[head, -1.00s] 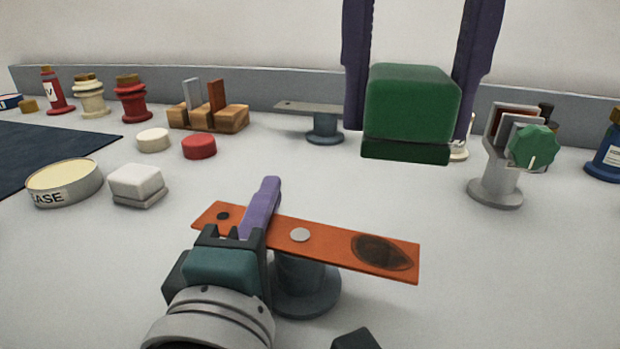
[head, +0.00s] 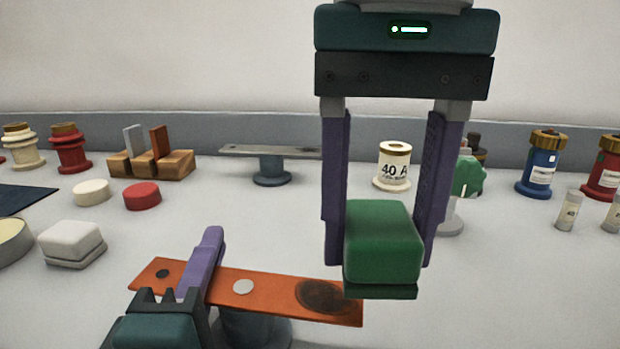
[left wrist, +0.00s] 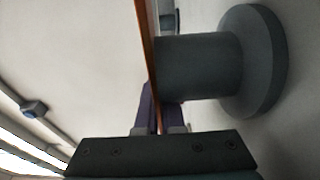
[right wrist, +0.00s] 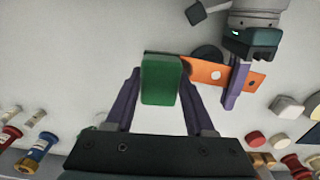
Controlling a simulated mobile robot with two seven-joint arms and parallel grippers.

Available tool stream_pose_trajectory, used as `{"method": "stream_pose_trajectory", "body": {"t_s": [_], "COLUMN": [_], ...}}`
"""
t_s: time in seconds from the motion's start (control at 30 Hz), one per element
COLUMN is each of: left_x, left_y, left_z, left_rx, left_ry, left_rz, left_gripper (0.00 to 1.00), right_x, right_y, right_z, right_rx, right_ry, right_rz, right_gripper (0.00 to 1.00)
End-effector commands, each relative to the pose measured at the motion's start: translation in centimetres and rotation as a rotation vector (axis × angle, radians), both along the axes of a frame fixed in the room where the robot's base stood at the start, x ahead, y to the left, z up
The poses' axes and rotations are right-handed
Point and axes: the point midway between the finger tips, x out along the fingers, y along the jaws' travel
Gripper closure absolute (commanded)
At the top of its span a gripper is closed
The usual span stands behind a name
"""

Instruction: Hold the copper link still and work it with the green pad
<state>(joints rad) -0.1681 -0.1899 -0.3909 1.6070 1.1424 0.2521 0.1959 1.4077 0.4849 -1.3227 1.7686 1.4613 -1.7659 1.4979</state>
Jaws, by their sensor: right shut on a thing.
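The copper link (head: 270,288) is a flat orange bar on a dark grey round stand (head: 250,330), with a black oval stain (head: 325,296) near its right end. My left gripper (head: 203,262) is shut on the link left of its middle; the left wrist view shows the link (left wrist: 149,40) edge-on between the fingers. My right gripper (head: 383,250) is shut on the green pad (head: 380,242), a block with a darker green underside. The pad is at the link's right end, overlapping its far corner in the head view. I cannot tell whether they touch.
A grey bar on a stand (head: 270,165), a wooden block (head: 150,164) and a 40 A fuse (head: 393,168) stand behind. A white block (head: 72,243), a red disc (head: 142,196) and a white disc (head: 91,192) lie left.

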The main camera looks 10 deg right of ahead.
Motion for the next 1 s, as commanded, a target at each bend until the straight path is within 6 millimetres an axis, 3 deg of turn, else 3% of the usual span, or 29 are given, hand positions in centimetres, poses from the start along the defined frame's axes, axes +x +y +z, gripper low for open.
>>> {"method": "stream_pose_trajectory", "body": {"t_s": [0.3,1.0], "left_x": [0.0,0.0], "left_y": [0.0,0.0], "left_z": [0.0,-0.1], "left_rx": [0.000,0.000], "left_ry": [0.001,0.001], "left_rz": [0.000,0.000], "left_gripper": [1.00,1.00], "right_x": [0.0,2.3], "right_y": [0.0,6.0], "right_z": [-3.4,-3.3], "right_rx": [0.000,0.001], "right_ry": [0.002,-0.001], "right_rz": [-0.002,0.001], "right_gripper": [0.90,0.90]}}
